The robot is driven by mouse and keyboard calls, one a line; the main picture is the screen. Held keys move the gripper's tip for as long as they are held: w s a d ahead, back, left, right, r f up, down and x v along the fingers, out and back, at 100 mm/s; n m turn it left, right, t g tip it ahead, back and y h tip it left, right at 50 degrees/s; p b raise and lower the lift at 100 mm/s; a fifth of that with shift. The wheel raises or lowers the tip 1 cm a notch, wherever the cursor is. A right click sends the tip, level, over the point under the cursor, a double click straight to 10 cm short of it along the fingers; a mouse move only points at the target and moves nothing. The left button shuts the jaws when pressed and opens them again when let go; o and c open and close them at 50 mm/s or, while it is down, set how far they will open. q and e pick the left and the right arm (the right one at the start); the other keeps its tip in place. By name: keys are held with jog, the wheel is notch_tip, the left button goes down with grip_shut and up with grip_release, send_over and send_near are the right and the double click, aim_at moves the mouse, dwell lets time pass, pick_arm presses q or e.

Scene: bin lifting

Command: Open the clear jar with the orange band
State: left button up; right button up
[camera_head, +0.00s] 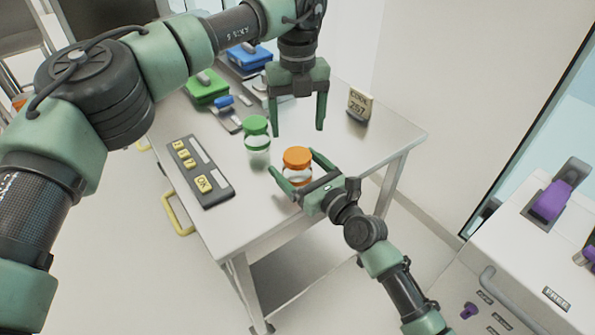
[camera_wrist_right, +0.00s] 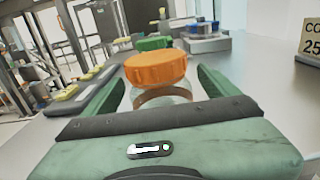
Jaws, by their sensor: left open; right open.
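The clear jar with the orange band (camera_wrist_right: 150,97) stands upright on the metal table, with an orange lid (camera_head: 297,156) on top. My right gripper (camera_head: 291,171) is open, with its fingers on either side of the jar; in the right wrist view the jar sits between the two fingers (camera_wrist_right: 160,85). I cannot tell whether the fingers touch it. My left gripper (camera_head: 299,126) is open and empty, pointing down above and behind the jar, apart from the lid.
A clear jar with a green lid (camera_head: 256,130) stands left of the orange one. A keypad panel (camera_head: 194,172) lies at the table's left. Green (camera_head: 206,88) and blue (camera_head: 248,57) boxes are at the back. A sign reading 257 (camera_head: 358,106) stands at the right edge.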

aim_at(297, 155)
grip_shut()
pick_arm(q)
jog(key=m, duration=0.5)
jog(key=shift+m, duration=0.3)
jog(key=m, duration=0.4)
jog(key=shift+m, duration=0.3)
jog(key=m, duration=0.8)
jog(key=shift+m, duration=0.4)
jog(key=m, duration=0.4)
jog(key=shift+m, duration=0.3)
jog(key=m, duration=0.6)
jog(key=shift+m, duration=0.4)
jog(key=m, duration=0.9)
jog(key=shift+f+m, duration=0.45)
jog(key=shift+m, duration=0.05)
jog(key=shift+f, duration=3.6)
